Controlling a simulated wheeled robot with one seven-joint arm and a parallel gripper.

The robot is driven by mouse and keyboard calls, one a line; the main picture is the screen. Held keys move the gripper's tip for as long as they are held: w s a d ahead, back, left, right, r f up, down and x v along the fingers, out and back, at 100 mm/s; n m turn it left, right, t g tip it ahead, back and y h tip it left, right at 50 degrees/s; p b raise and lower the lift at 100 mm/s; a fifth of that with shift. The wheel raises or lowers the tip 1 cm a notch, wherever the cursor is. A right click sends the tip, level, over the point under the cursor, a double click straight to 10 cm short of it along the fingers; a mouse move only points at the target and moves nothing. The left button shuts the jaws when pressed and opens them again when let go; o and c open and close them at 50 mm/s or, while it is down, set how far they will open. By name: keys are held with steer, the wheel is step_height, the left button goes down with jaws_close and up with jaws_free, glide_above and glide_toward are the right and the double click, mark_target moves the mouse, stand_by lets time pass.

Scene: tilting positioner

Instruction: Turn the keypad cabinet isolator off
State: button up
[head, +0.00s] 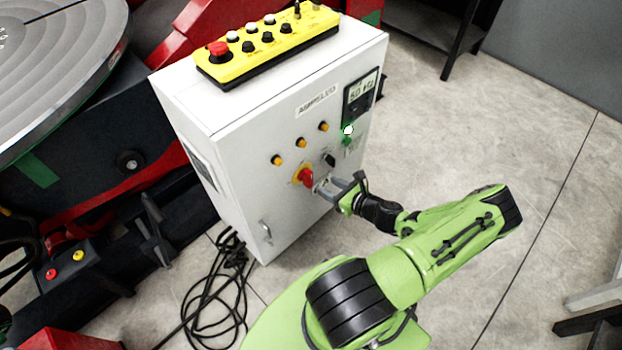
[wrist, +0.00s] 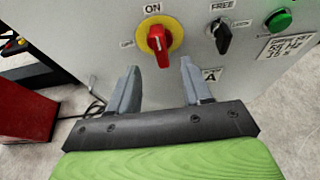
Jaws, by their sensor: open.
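The isolator is a red handle on a round yellow plate on the white cabinet's (head: 232,165) front. It shows in the head view (head: 305,177) and in the wrist view (wrist: 158,42). Its handle stands roughly upright, in line with the ON label (wrist: 152,8) above; an OFF label (wrist: 127,44) is at its left. My gripper (head: 322,185) is open in front of the cabinet, close to the isolator. In the wrist view its fingertips (wrist: 160,66) lie either side of the handle's lower end. I cannot tell whether they touch it.
A black selector (wrist: 222,38) marked FREE and a green button (wrist: 279,20) sit right of the isolator. A keypad display (head: 360,97) is higher up. A yellow button box (head: 265,45) lies on the cabinet. Black cables (head: 215,295) lie on the floor at left.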

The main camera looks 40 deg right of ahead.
mark_target(311, 178)
steer(key=b+x, duration=0.2)
steer(key=x, duration=0.7)
jaws_close()
